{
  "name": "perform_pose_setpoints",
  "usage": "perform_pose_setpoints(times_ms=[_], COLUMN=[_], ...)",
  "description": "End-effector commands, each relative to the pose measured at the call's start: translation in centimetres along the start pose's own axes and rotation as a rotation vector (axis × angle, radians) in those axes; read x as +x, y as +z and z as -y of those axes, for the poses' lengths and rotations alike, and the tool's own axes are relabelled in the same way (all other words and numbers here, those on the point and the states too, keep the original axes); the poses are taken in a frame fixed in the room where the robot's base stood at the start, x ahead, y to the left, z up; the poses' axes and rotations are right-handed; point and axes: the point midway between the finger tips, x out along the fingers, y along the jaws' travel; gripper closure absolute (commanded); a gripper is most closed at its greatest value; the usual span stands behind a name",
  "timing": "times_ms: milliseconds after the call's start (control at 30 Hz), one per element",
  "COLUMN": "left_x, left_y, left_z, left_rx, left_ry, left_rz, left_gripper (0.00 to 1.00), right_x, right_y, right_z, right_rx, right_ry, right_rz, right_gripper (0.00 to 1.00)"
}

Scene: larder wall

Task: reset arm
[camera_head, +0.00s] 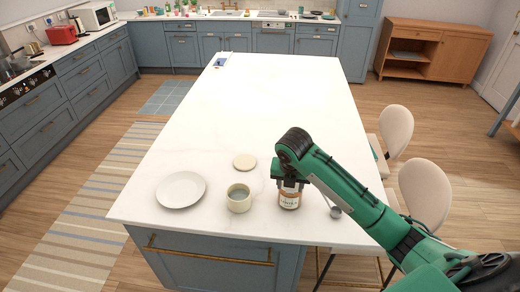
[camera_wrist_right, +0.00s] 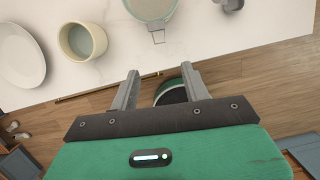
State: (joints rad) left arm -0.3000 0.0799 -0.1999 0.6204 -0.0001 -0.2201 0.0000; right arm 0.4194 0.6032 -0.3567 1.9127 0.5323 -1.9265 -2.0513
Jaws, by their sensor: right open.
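My right arm reaches in from the right in the head view. Its gripper (camera_head: 289,183) is over the island's front part, in line with a labelled jar (camera_head: 289,200), and partly covers the jar's top. In the right wrist view the gripper (camera_wrist_right: 161,77) is open, with nothing held between its fingers. The jar (camera_wrist_right: 152,8) stands beyond the fingertips there, apart from them, with a wire clasp on its near side. My left gripper is not in view.
The white island (camera_head: 255,100) has a plate (camera_head: 181,190), a cup (camera_head: 239,198), a round pale disc (camera_head: 245,162) and a small metal item (camera_head: 335,212) near the jar. Its middle is clear. Chairs (camera_head: 425,192) stand along the right side.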

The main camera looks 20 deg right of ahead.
Motion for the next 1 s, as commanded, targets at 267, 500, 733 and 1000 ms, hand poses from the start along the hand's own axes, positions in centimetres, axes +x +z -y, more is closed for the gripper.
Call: perform_pose_setpoints(times_ms=[267, 500, 733, 1000], left_x=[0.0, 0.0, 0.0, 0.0], left_y=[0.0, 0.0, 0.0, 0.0], left_z=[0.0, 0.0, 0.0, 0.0], left_rx=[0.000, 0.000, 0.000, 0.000], left_ry=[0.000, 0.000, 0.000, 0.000], left_rz=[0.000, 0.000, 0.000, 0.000], left_gripper=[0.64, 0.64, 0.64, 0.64], right_x=[0.9, 3.9, 5.1, 4.5], right_y=[-1.6, -9.9, -18.1, -25.3], right_z=[-0.2, -0.6, 0.6, 3.7], right_rx=[0.065, 0.491, 1.034, 1.682], right_ry=[0.013, 0.082, 0.126, 0.125], right_rz=[-0.009, -0.057, -0.134, -0.214], right_gripper=[0.53, 0.53, 0.53, 0.53])
